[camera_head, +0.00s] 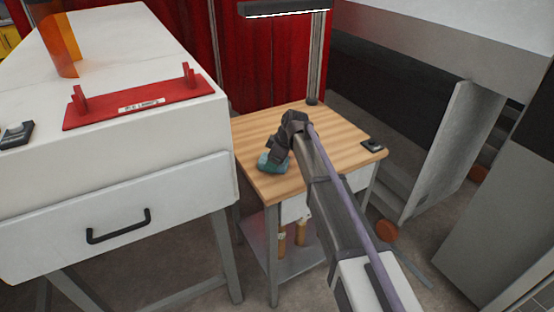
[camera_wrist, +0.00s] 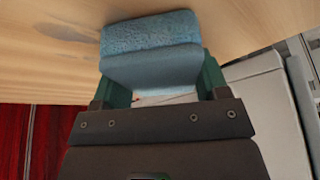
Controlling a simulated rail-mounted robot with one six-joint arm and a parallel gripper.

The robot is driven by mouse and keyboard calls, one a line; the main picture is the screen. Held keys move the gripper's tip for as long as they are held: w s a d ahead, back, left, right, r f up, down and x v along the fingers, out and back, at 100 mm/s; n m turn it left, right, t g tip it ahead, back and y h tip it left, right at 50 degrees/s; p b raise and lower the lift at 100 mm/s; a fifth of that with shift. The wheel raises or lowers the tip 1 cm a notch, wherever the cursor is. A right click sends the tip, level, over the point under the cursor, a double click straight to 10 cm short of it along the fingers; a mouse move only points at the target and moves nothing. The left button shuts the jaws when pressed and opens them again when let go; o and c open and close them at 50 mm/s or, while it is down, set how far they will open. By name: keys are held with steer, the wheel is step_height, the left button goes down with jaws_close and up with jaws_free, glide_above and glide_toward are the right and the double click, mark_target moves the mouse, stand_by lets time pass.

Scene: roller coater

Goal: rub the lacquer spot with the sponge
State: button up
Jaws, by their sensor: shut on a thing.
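A blue sponge (camera_wrist: 150,42) is held between the green fingers of my gripper (camera_wrist: 158,80) in the wrist view. In the head view the sponge (camera_head: 272,163) shows at the front left part of the small wooden table (camera_head: 335,150), with my gripper (camera_head: 276,155) over it. The sponge is at or very near the wood; I cannot tell if it is pressed on it. In the wrist view a faint greyish patch (camera_wrist: 68,30) shows on the wood left of the sponge; I cannot tell if it is the lacquer spot.
A white cabinet (camera_head: 120,190) with a black handle and a red rack (camera_head: 138,102) on top stands close at the left. A small dark device (camera_head: 372,145) sits at the table's right edge. A lamp (camera_head: 284,9) hangs above the back. The table's middle is mostly clear.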

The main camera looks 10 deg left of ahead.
mark_target(292, 158)
steer(key=shift+d, duration=0.1)
steer(key=w+d, duration=0.2)
steer(key=shift+d+f, duration=0.1)
steer(key=shift+d, duration=0.25)
steer(key=shift+w+d, duration=0.8)
steer(key=shift+d, duration=0.25)
steer(key=shift+w+d, duration=0.8)
steer(key=shift+d, duration=0.25)
step_height(292, 158, up, 6)
steer(key=p, duration=0.5)
steer(key=shift+s+p, duration=0.1)
steer(key=shift+p, duration=0.3)
step_height(292, 158, up, 3)
steer(key=p, duration=0.3)
